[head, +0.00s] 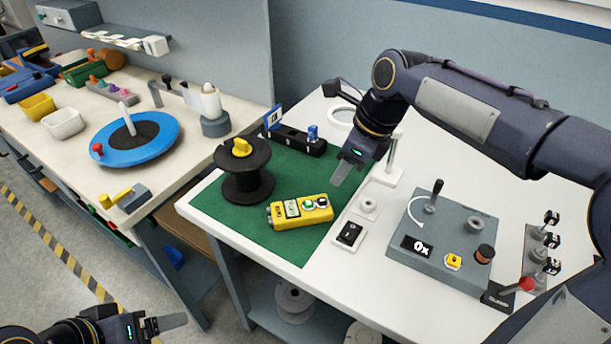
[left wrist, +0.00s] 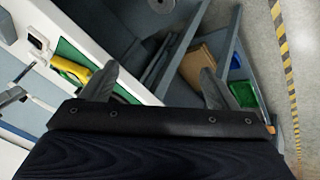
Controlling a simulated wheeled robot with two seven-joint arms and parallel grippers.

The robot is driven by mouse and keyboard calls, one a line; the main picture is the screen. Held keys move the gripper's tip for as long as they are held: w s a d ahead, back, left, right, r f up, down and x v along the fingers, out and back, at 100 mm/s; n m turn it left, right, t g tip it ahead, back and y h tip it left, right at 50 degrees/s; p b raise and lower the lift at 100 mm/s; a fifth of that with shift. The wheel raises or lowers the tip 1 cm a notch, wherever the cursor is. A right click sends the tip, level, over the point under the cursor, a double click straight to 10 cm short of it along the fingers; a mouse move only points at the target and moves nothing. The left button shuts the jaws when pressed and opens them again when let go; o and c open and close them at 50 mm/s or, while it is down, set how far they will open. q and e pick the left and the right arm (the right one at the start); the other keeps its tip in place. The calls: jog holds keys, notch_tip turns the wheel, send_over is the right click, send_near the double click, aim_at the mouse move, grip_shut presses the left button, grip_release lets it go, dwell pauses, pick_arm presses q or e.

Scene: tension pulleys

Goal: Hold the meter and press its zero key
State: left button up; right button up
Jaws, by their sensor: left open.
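The yellow meter (head: 300,212) lies on the green mat (head: 215,205) near the front of the white table. Its top face has a small display, a green round key and a dark round key. Which of them is the zero key I cannot tell. It also shows in the left wrist view (left wrist: 74,70), partly behind a finger. My right gripper (head: 343,172) is above the mat, behind and to the right of the meter, not touching it; its finger gap is not clear. My left gripper (head: 170,322) is open and empty, low in front of the table; its spread fingers show in the left wrist view (left wrist: 158,82).
A black spool with a yellow knob (head: 245,172) stands left of the meter. A black rocker switch (head: 349,235) and a grey control box (head: 440,240) sit to the right. A side bench (head: 70,165) with a blue disc (head: 160,146) stands at left.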

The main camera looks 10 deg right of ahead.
pick_arm(q)
jog(key=n+g+h, duration=0.4)
jog(key=n+h, duration=0.6)
jog(key=n, duration=0.7)
send_near(273, 212)
jog(key=shift+x, duration=1.15)
jog(key=shift+d+f+n, duration=0.2)
jog(key=shift+d+n, duration=0.05)
jog(key=shift+n, duration=0.05)
jog(key=x, duration=0.7)
jog(key=shift+d+f, duration=0.1)
jog(key=shift+f, duration=0.05)
jog(key=shift+c, duration=0.4)
jog(key=c, duration=1.2)
pick_arm(e)
grip_shut()
